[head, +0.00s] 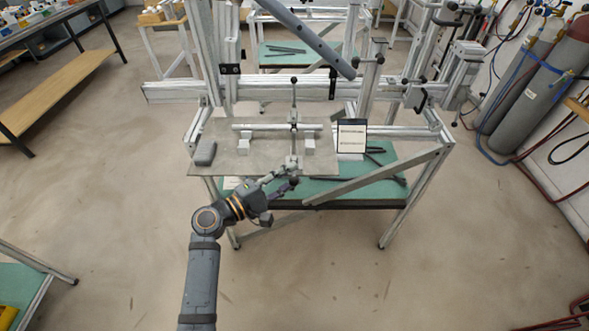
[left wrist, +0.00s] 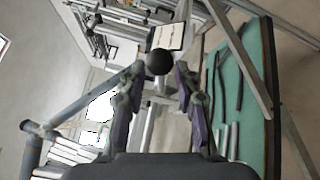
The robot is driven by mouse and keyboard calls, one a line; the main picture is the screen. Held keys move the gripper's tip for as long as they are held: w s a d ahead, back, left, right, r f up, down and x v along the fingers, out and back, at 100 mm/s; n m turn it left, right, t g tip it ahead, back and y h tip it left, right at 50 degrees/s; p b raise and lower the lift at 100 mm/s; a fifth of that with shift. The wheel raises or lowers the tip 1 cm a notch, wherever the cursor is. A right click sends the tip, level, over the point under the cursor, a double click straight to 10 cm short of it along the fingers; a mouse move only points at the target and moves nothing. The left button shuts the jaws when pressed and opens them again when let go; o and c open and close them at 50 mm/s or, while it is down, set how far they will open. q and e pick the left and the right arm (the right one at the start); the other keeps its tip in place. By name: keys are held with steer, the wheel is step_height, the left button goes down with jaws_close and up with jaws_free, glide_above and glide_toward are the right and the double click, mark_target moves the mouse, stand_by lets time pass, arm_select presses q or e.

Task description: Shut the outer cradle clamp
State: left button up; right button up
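A clamp (head: 293,162) stands at the middle of a grey plate on the jig, with a long arm reaching up past a silver tube (head: 262,127) and a black ball knob (head: 294,181) at the plate's front edge. I cannot tell whether this is the outer cradle clamp or how far its lever is swung. My left gripper (head: 281,182) is at this knob. In the left wrist view its purple-grey fingers (left wrist: 158,82) are spread, with the black ball knob (left wrist: 158,61) between or just beyond their tips. Contact is unclear. My right gripper is out of view.
The grey plate (head: 220,160) carries two pale blocks under the tube and a dark grey rounded block (head: 205,152) at left. A white card (head: 351,136) stands at right. Dark bars lie on the green shelf (head: 390,160) below. Aluminium frame posts surround the plate.

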arm_select(q)
steer(key=shift+x, duration=0.95)
jaws_close()
